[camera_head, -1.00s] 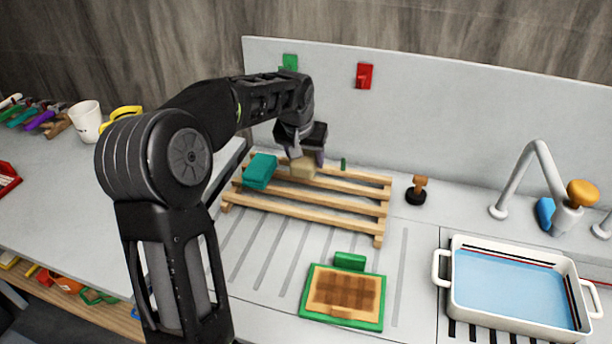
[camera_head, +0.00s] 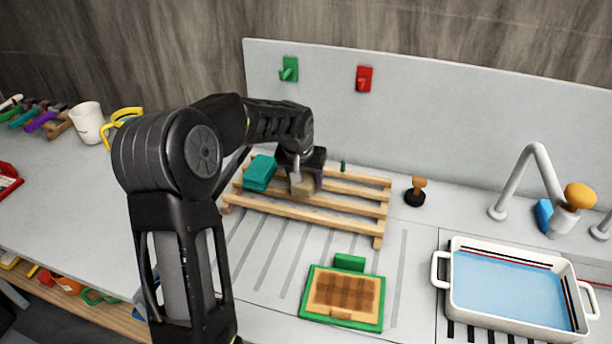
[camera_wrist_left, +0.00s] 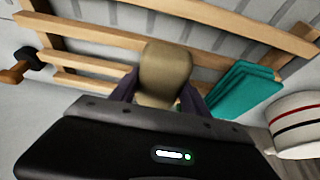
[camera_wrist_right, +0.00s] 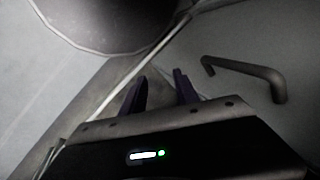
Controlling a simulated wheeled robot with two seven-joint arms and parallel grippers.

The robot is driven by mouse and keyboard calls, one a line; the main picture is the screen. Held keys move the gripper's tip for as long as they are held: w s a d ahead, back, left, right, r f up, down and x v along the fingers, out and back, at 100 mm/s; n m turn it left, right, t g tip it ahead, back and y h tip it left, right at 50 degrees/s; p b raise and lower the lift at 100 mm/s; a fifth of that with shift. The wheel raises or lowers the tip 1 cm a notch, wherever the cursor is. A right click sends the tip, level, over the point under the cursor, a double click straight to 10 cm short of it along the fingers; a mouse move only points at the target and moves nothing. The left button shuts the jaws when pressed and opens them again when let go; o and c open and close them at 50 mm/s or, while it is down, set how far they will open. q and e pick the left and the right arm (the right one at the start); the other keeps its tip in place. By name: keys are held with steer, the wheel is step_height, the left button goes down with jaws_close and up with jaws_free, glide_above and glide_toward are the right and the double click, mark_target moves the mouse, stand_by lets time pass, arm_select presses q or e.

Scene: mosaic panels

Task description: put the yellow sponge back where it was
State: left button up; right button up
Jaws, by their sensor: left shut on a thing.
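The yellow sponge (camera_head: 303,188), a dull beige-yellow block, is held in my left gripper (camera_head: 305,178) over the wooden slatted rack (camera_head: 335,204). The left gripper is shut on it, and its fingers partly hide it. In the left wrist view the sponge (camera_wrist_left: 166,72) sits between the dark fingers, in front of the slats. I cannot tell whether it touches them. A teal block (camera_head: 260,172) lies on the rack just to the left of the sponge. My right gripper (camera_wrist_right: 160,86) shows only in its own wrist view, with its fingers apart and nothing between them.
A green-framed board (camera_head: 343,297) lies in front of the rack. A black-based wooden-handled tool (camera_head: 415,191) stands to its right. A white basin of water (camera_head: 455,300) and a faucet (camera_head: 535,165) are farther right. Green (camera_head: 289,69) and red (camera_head: 364,79) hooks are on the back panel.

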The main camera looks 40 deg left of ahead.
arm_select(q)
steer(key=shift+f+b, duration=0.5)
steer(key=o, duration=1.2)
steer(key=shift+r, duration=0.1)
steer(key=shift+r+p, duration=0.45)
steer(key=shift+p, duration=0.1)
steer(key=b+v, duration=0.1)
steer(key=v, duration=1.1)
steer(key=shift+w+b, duration=0.1)
steer(key=shift+b, duration=0.3)
